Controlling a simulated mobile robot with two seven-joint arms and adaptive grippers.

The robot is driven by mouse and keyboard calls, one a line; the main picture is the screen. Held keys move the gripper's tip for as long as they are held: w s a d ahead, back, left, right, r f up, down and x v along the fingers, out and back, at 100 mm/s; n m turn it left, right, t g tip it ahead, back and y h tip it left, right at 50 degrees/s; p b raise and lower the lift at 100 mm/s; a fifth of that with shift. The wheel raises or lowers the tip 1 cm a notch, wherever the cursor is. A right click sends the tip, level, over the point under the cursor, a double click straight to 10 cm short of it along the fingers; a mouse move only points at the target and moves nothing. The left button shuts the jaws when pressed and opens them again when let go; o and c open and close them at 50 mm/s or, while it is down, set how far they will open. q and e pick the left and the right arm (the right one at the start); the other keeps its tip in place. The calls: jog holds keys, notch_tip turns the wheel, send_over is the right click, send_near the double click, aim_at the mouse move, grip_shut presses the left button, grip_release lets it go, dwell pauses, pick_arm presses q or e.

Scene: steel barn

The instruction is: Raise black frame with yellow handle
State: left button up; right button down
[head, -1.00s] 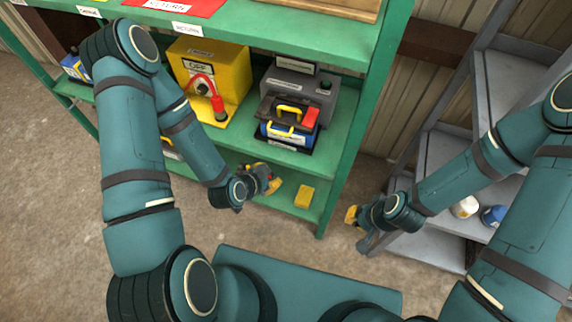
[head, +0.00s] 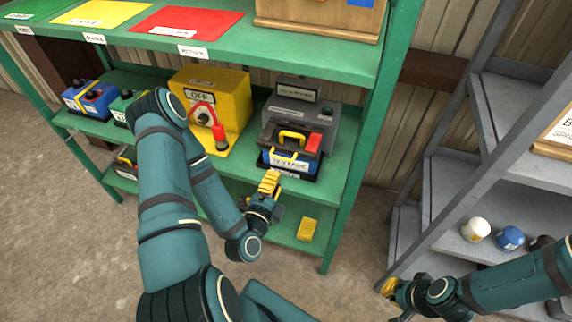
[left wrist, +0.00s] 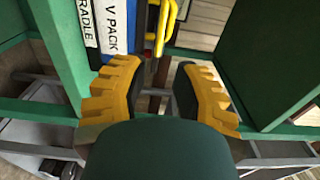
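The black frame (head: 270,136) has a yellow handle (head: 292,135) on top and stands on the green middle shelf, around or over a blue pack (head: 285,158) with its own yellow bar. In the left wrist view, yellow bars (left wrist: 161,25) show beside the blue pack (left wrist: 113,25) labelled "V PACK"; I cannot tell which bar belongs to the frame. My left gripper (head: 268,185) is just in front of and below the pack. Its yellow fingers are apart with nothing between them (left wrist: 157,92). My right gripper (head: 389,287) is low by the grey shelf, away from the frame; its opening is unclear.
A grey box (head: 318,115) stands behind the frame. A yellow box marked OFF (head: 232,92) with a red-handled part is to its left. A yellow block (head: 306,229) lies on the lower shelf. The green post (head: 350,190) bounds the right side. Grey shelves (head: 460,240) stand further right.

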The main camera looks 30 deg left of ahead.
aim_at(289, 150)
pick_arm(q)
jog(key=x, duration=1.2)
jog(key=shift+w+b, duration=0.1)
jog(key=shift+b, duration=0.25)
jog(key=shift+o, duration=0.3)
grip_shut()
jog(key=shift+c, duration=2.4)
grip_release()
